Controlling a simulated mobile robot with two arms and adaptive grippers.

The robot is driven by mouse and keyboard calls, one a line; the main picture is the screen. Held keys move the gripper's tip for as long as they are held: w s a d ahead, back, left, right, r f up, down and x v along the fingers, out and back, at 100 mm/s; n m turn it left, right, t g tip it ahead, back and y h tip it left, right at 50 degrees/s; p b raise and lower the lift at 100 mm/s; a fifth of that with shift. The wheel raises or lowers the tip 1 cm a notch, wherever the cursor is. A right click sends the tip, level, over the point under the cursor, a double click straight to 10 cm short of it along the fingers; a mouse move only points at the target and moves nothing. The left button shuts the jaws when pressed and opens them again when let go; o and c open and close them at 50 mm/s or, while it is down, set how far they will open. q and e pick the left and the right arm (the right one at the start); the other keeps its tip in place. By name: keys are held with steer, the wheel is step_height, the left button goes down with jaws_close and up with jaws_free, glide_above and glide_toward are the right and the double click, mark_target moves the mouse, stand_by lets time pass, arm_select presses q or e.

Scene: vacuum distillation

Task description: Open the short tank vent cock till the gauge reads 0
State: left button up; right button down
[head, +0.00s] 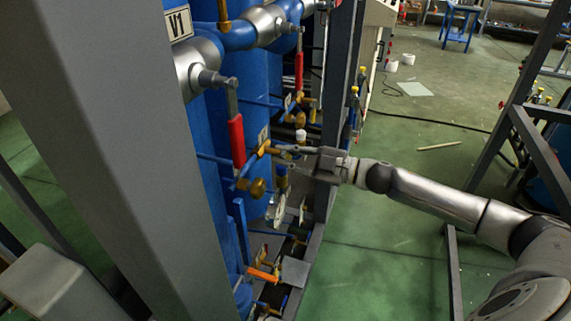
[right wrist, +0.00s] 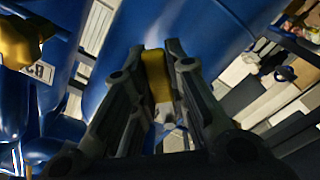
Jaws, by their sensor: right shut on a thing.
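My right gripper (head: 278,152) reaches in from the right to the valves on the blue tanks. In the right wrist view its fingers (right wrist: 156,52) are closed on both sides of a yellow handle (right wrist: 157,76), which looks like the vent cock's lever. In the head view a yellow lever (head: 263,148) shows at the fingertips, above a brass fitting (head: 256,187). A round gauge (head: 277,208) hangs just below the gripper, seen at a steep angle; its reading cannot be made out. My left gripper is not in view.
A red-handled valve (head: 236,140) hangs close left of the gripper, under the V1 plate (head: 179,23). An orange lever (head: 263,274) sits lower down. A dark frame post (head: 340,100) stands behind the gripper. The green floor (head: 400,220) at right is mostly open.

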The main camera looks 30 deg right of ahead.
steer(key=n, duration=0.1)
steer(key=n+b, duration=0.1)
steer(key=r+n, duration=0.1)
steer(key=shift+w+d+n, duration=0.3)
steer(key=shift+d+n, duration=0.05)
steer(key=shift+n, duration=0.05)
steer(key=shift+w+d+r+n+b, duration=0.1)
steer(key=shift+r+n+b, duration=0.4)
steer(key=shift+n, duration=0.6)
steer(key=shift+w+d+r+n+b, duration=0.1)
steer(key=shift+r+n+b, duration=0.3)
steer(key=shift+n, duration=0.7)
steer(key=c, duration=1.4)
jaws_free()
steer(key=shift+s, duration=0.1)
steer(key=shift+v, duration=6)
